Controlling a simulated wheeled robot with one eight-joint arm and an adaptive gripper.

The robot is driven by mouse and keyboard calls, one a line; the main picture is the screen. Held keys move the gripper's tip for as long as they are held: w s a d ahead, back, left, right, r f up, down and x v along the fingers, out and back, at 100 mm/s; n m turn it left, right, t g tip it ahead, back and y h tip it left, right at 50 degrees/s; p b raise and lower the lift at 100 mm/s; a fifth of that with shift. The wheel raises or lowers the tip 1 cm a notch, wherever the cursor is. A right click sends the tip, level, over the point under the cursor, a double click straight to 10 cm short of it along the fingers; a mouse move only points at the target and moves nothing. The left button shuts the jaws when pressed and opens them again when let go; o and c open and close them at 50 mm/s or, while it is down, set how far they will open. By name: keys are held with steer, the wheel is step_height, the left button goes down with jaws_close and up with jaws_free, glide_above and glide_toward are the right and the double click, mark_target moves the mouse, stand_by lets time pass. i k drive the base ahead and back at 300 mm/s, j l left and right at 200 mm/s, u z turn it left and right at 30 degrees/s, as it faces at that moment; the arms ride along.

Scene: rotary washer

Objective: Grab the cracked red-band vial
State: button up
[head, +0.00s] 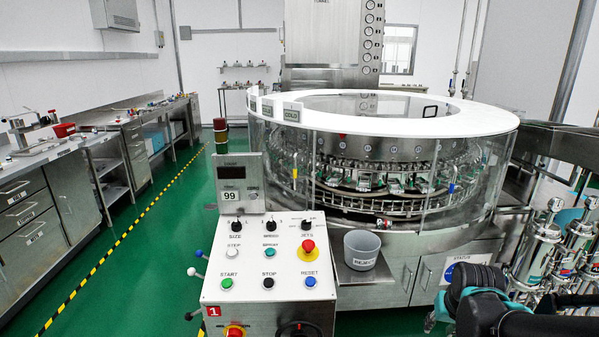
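I cannot make out a cracked red-band vial in the head view. The round rotary washer (385,120) stands in the middle, with a white top ring and clear guard panels. Behind the panels is a ring of small holders (385,180), too small to tell vials or bands apart. Black and teal links of my arm show at the bottom right. I cannot make out my gripper's fingers there.
A control panel (262,262) with buttons and knobs stands in front. A grey bin (361,250) labelled as reject sits on a small shelf to its right. Steel benches (60,165) line the left wall. Green floor (165,240) is clear beside the yellow-black floor line.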

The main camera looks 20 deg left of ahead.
mark_target(379, 222)
steer(key=i+l+u, duration=0.3)
steer(key=i, duration=0.25)
steer(key=i+l+u, duration=0.3)
steer(key=i+l, duration=0.2)
steer(key=l, duration=0.1)
